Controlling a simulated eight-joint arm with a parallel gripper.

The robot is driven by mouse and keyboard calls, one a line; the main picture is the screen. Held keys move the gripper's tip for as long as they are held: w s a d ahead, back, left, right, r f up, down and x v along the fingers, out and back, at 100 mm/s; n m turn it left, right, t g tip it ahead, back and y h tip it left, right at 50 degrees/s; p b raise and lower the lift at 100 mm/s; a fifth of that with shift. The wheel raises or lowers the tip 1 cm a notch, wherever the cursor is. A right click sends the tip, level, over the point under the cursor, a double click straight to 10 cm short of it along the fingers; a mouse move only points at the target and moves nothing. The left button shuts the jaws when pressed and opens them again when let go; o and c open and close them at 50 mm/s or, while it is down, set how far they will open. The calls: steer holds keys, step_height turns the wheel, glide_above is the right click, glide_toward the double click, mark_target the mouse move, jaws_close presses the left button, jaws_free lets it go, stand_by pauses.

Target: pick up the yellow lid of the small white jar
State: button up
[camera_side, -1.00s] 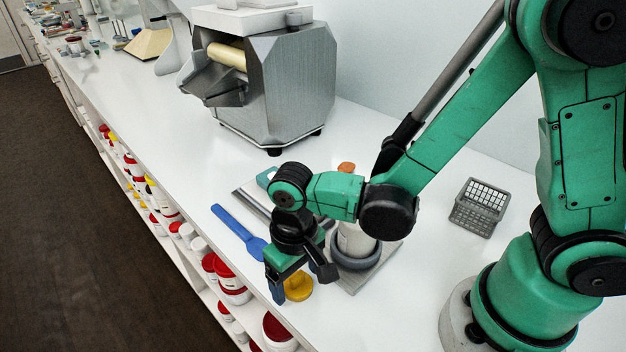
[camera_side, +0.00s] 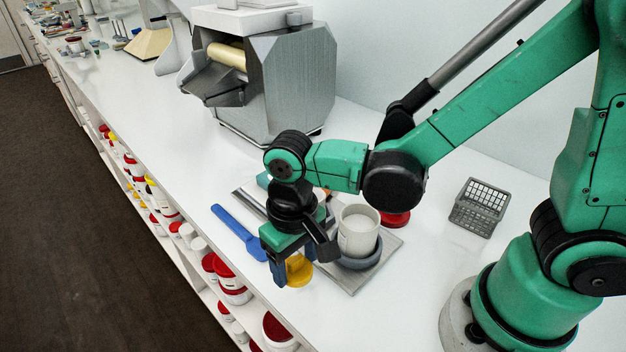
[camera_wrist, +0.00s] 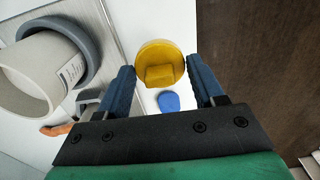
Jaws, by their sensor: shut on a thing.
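The yellow lid (camera_side: 299,271) is a round disc with a raised block on top, near the counter's front edge. In the wrist view the lid (camera_wrist: 150,52) sits between my fingertips. My gripper (camera_side: 294,266) points down and is shut on the lid; it also shows in the wrist view (camera_wrist: 160,68). The lid appears slightly above the counter, though the gap is hard to judge. A white jar (camera_side: 358,238), open at the top, stands in a grey ring on a grey plate, right of my gripper. It also shows in the wrist view (camera_wrist: 30,85).
A blue spatula (camera_side: 238,230) lies left of my gripper. A red lid (camera_side: 396,219) lies behind the jar. A grey basket (camera_side: 479,207) stands at the right, and a large grey mill (camera_side: 275,85) stands behind. The front edge drops to shelves of jars.

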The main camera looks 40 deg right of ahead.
mark_target(296, 259)
step_height(296, 259, up, 15)
steer(key=shift+w+d+f+m, duration=0.65)
steer(key=shift+w+d+f, duration=0.55)
steer(key=shift+d+f, duration=0.7)
steer(key=shift+w+d+f+m, duration=0.7)
steer(key=shift+w+d+f, duration=0.55)
steer(key=shift+d+f, duration=0.55)
steer(key=shift+w+d+f+m, duration=0.65)
steer(key=shift+w+d+f, duration=0.55)
steer(key=shift+d+f, duration=0.7)
steer(key=shift+a+f, duration=0.1)
steer(key=shift+f, duration=0.65)
steer(key=m, duration=0.3)
steer(key=shift+m, duration=1.1)
